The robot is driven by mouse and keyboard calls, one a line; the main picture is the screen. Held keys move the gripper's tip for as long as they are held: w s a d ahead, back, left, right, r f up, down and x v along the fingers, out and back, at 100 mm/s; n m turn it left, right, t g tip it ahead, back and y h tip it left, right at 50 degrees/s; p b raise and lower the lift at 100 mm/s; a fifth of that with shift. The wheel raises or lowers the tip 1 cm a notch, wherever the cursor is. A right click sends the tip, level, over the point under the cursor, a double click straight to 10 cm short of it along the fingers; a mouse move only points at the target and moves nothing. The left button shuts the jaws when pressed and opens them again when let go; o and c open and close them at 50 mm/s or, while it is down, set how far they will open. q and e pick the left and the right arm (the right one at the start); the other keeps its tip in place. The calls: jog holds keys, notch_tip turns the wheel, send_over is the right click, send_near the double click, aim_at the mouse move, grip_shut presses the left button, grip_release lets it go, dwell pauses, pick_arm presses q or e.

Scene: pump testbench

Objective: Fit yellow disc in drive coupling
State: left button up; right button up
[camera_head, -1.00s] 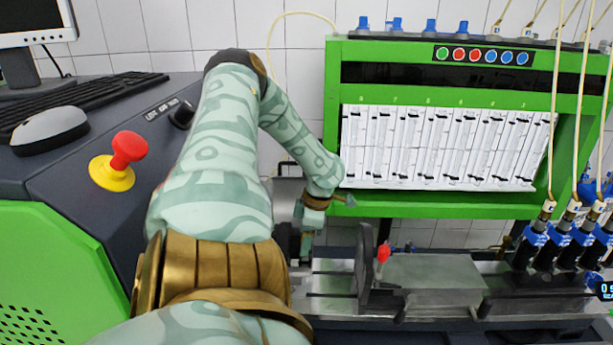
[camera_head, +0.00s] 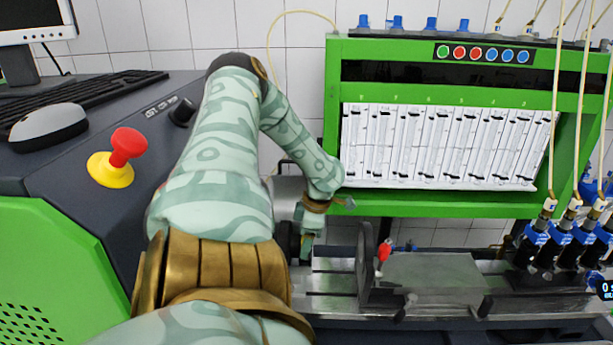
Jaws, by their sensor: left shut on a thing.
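My left gripper (camera_head: 308,244) is at the end of my patterned arm, low in the middle of the head view, beside the dark end of the drive (camera_head: 286,238). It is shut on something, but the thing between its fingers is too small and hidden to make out. I cannot pick out the yellow disc in this view. The drive coupling is mostly hidden behind my wrist and forearm. My right gripper is not in view.
A dark upright disc (camera_head: 365,262) and a red-tipped lever (camera_head: 384,250) stand on the metal bed right of my gripper. The green frame with gauge tubes (camera_head: 440,147) rises behind. A red emergency button (camera_head: 127,147) is on the console at left.

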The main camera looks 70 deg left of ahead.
pick_arm(q)
jog(key=o, duration=1.1)
jog(key=shift+o, duration=0.2)
jog(key=p+v, duration=0.2)
jog(key=s+p+v, duration=0.1)
jog(key=p+v, duration=0.4)
jog(key=p, duration=0.1)
jog(key=shift+s+a+r, duration=0.15)
jog(key=shift+a+r, duration=0.1)
jog(key=shift+r, duration=0.1)
